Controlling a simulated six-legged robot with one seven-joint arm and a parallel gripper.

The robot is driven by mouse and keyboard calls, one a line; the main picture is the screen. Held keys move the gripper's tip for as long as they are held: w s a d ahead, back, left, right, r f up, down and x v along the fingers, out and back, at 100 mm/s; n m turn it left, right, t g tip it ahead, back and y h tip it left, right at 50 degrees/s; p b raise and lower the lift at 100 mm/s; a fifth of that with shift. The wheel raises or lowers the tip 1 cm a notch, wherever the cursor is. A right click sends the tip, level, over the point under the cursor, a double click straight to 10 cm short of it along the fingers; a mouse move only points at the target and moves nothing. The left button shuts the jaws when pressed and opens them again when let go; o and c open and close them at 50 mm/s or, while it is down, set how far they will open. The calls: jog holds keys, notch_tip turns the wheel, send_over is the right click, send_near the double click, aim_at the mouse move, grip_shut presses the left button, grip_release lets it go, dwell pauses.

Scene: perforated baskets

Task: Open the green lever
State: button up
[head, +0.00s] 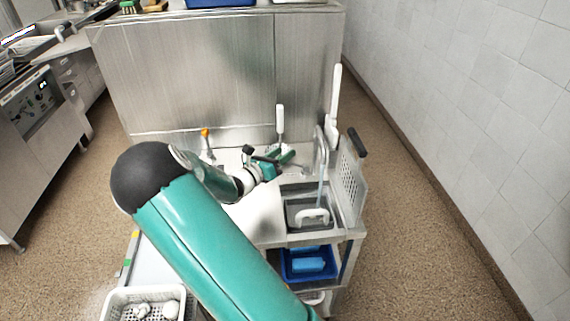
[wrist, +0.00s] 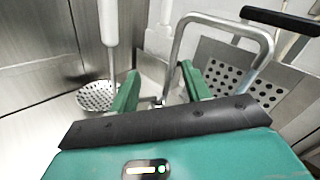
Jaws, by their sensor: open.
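My gripper (wrist: 160,72) is open, with its two green fingers apart on either side of a small metal part (wrist: 158,101) at the foot of the faucet. I cannot tell whether the fingers touch it. In the head view my gripper (head: 287,156) is over the counter, just left of the silver arched faucet (head: 319,148). The faucet (wrist: 222,18) rises beyond and right of the fingers in the wrist view. I cannot make out a green lever apart from my green fingers. It may be hidden behind the gripper.
A sink basin (head: 293,199) is right of my arm, beside a perforated basket (head: 350,182) with a black handle (head: 357,143). A white-handled skimmer (wrist: 97,97) stands close left of the gripper. An orange-topped bottle (head: 206,142) stands further left. A metal panel (head: 200,75) closes the back.

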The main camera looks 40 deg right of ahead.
jog(key=s+a+r, duration=0.4)
jog(key=s+a, duration=0.1)
jog(key=s, duration=0.2)
jog(key=shift+s, duration=0.4)
